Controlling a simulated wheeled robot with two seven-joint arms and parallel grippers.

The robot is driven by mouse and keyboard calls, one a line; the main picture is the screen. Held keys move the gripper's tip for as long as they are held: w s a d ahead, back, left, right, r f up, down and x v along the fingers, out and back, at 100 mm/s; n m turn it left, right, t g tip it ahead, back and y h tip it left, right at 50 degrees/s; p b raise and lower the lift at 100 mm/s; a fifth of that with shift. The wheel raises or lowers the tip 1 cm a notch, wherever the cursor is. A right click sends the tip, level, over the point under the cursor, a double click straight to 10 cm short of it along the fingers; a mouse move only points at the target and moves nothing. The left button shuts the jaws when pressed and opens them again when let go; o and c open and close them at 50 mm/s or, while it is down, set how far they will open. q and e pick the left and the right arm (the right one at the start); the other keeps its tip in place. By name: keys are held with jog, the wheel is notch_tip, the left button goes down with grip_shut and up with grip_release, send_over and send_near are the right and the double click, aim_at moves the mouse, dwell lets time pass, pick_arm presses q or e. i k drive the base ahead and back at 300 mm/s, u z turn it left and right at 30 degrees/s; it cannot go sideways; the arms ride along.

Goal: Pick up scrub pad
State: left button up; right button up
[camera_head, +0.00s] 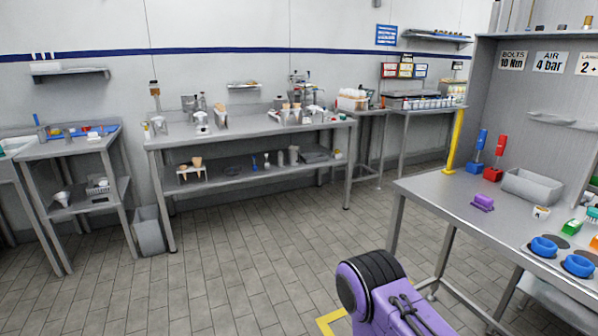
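I cannot pick out a scrub pad with certainty in the head view. A small purple block (483,202) lies on the right workbench (445,200), near its left front edge. A small green item (572,227) lies farther right on the same bench. Both are too small to name surely. A purple and black part of my own arm rises at the bottom centre, in front of the bench. Neither of my grippers shows, so what they hold is hidden.
On the right bench stand a grey bin (532,187), a blue-based tool (478,152), a red-based tool (497,157) and blue rings (543,246). A long steel table (240,133) with cones stands at the back. The tiled floor between is clear.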

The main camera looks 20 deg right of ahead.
aim_at(481, 202)
jog(key=z, duration=0.4)
jog(key=i, duration=0.95)
jog(key=z, duration=1.7)
jog(key=i, duration=0.9)
jog(key=z, duration=0.8)
